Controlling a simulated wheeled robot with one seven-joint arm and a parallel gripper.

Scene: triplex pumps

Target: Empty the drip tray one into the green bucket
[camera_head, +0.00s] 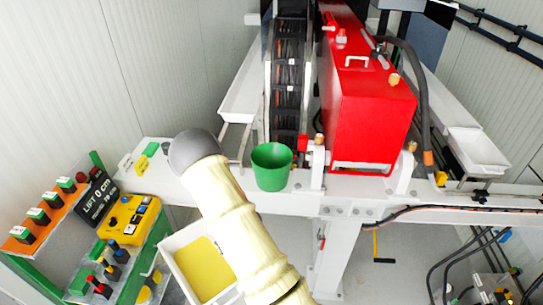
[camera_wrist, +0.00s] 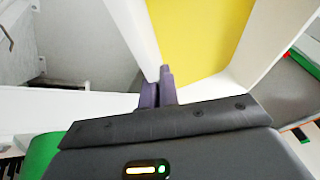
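The drip tray (camera_head: 165,255) is white with a flat yellow content inside. It shows low in the head view, partly hidden behind my arm. In the wrist view its pale wall (camera_wrist: 132,25) runs down to my gripper (camera_wrist: 158,88). The dark fingers are close together at the tray's rim and look shut on it. My gripper is hidden in the head view. The green bucket (camera_head: 271,167) stands upright on the white frame, behind and right of the tray. Its inside looks empty.
A control desk (camera_head: 112,225) with buttons and a yellow box is at the left, close to the tray. A red pump housing (camera_head: 365,110) stands behind the bucket. Other white trays (camera_head: 243,95) (camera_head: 477,152) flank the machine. Cables lie at lower right.

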